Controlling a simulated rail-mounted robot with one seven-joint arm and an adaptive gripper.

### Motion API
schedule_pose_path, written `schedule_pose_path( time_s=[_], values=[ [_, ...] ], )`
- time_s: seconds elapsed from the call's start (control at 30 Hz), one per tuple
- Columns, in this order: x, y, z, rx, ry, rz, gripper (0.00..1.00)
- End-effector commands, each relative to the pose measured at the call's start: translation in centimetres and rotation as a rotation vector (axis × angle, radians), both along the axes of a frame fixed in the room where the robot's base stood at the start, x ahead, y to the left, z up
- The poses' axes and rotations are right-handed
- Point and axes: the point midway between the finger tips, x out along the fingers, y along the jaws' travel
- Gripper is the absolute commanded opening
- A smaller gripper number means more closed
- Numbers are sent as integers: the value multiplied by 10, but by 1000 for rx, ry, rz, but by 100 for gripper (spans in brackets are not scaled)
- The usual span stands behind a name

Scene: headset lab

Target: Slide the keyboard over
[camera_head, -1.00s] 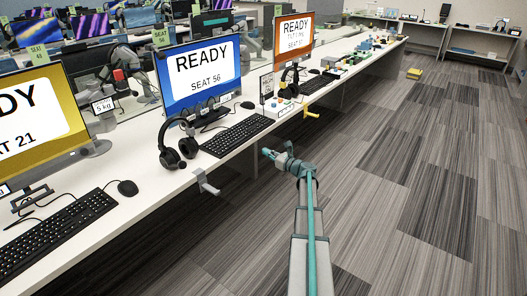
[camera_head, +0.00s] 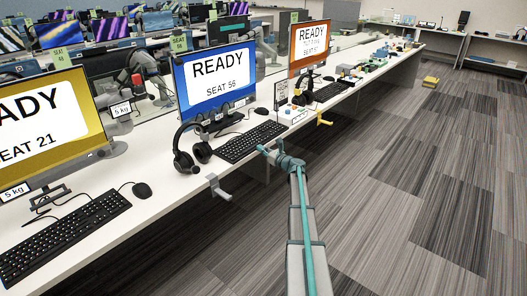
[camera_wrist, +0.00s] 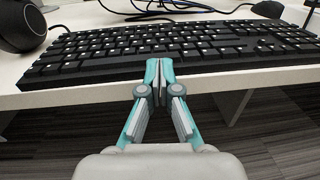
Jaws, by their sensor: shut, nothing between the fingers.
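A black keyboard (camera_head: 250,142) lies on the white desk in front of the blue READY SEAT 56 monitor (camera_head: 217,77). In the wrist view the keyboard (camera_wrist: 215,42) spans most of the picture, its near long edge close to the desk's front edge. My gripper (camera_head: 265,151) is shut and empty. In the wrist view my gripper's fingertips (camera_wrist: 160,66) overlap the near edge of the keyboard at its middle. I cannot tell whether they touch it.
A black headset (camera_head: 188,150) stands left of the keyboard; its ear cup (camera_wrist: 22,24) shows in the wrist view. A mouse (camera_head: 261,111) lies behind the keyboard's right end. Cables (camera_wrist: 170,8) run behind it. A grey clamp (camera_head: 217,187) juts from the desk's front edge. Open floor lies right.

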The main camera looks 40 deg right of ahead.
Motion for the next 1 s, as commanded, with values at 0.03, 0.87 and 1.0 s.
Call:
schedule_pose_path(
  time_s=[0.03, 0.87, 1.0],
  values=[
    [0, 0, 0, 0, 0, 0, 0],
    [80, 11, 0, 0, 0, -1, 0],
    [80, 11, 0, 0, 0, -1, 0]
  ],
)
